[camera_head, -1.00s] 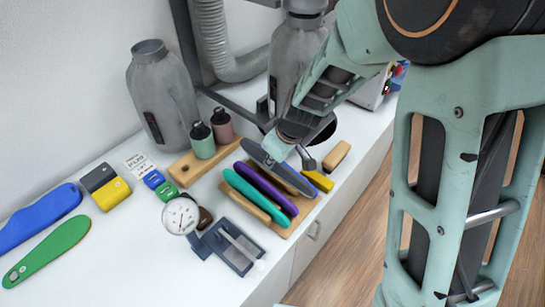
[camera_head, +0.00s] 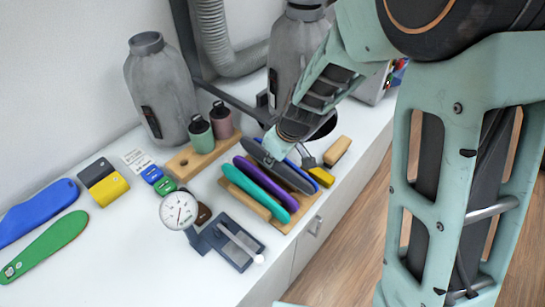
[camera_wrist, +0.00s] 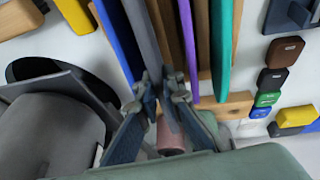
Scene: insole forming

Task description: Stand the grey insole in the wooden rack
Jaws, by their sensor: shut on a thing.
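The wooden rack (camera_head: 312,206) stands on the white bench and holds a teal insole (camera_head: 258,192), a purple insole (camera_head: 268,184) and a blue insole (camera_head: 315,177) on edge. My gripper (camera_head: 273,150) is shut on the grey insole (camera_head: 288,176), near its far end. The grey insole is on edge between the purple and blue ones, roughly parallel to them. In the wrist view the fingertips (camera_wrist: 166,84) pinch the grey insole (camera_wrist: 142,30), with the blue insole (camera_wrist: 118,42) close beside it. Its lower edge is hidden, so I cannot tell whether it rests on the rack's base.
Pink and green bottles (camera_head: 201,134) stand in a wooden block behind the rack. A yellow-handled tool (camera_head: 321,177) lies close to the right. A dial gauge (camera_head: 179,210) stands at the front left. Blue and green insoles (camera_head: 45,246) lie at the far left.

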